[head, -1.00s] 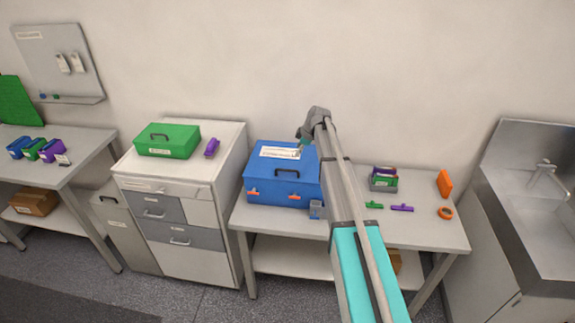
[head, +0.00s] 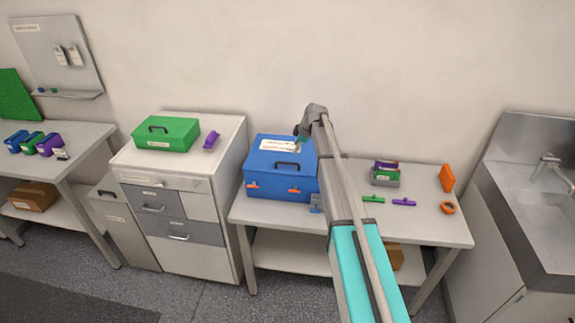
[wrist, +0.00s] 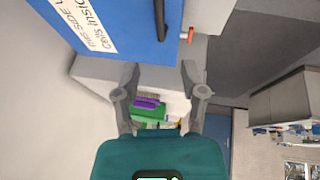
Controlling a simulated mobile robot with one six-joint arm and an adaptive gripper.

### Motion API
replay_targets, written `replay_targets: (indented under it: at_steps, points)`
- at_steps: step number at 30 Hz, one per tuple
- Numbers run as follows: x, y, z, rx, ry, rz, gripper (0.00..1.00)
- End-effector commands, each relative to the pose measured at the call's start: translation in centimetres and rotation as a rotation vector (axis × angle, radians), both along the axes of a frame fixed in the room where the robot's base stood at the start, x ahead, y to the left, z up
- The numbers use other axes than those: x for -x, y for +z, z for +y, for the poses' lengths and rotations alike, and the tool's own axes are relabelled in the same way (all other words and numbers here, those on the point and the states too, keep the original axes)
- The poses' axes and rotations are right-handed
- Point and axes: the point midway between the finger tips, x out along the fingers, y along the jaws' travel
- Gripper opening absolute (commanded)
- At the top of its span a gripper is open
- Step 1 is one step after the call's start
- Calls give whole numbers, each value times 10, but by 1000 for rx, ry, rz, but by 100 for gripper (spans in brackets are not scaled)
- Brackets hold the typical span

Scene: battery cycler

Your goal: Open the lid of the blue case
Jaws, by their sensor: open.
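The blue case (head: 262,185) stands on the middle table with its lid shut. A white label (head: 284,145) lies on its lid, a black handle (head: 287,165) is at its front, and two orange latches (head: 252,185) (head: 294,190) show on its front face. My gripper (head: 301,135) is over the back right part of the lid, partly hidden by my arm. In the wrist view my gripper (wrist: 157,75) has its fingers apart with nothing between them. The case (wrist: 120,25) fills the top left there, with an orange latch (wrist: 190,35) at its edge.
A green case (head: 165,134) sits on the drawer cabinet at left.

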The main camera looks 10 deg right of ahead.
Motion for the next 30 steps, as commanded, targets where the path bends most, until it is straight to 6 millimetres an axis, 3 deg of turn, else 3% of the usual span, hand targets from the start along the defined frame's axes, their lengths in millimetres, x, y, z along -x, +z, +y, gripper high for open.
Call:
replay_targets:
  at_steps: [30]
  points:
    - [-25, -82, 27, 0, 0, 0, 54]
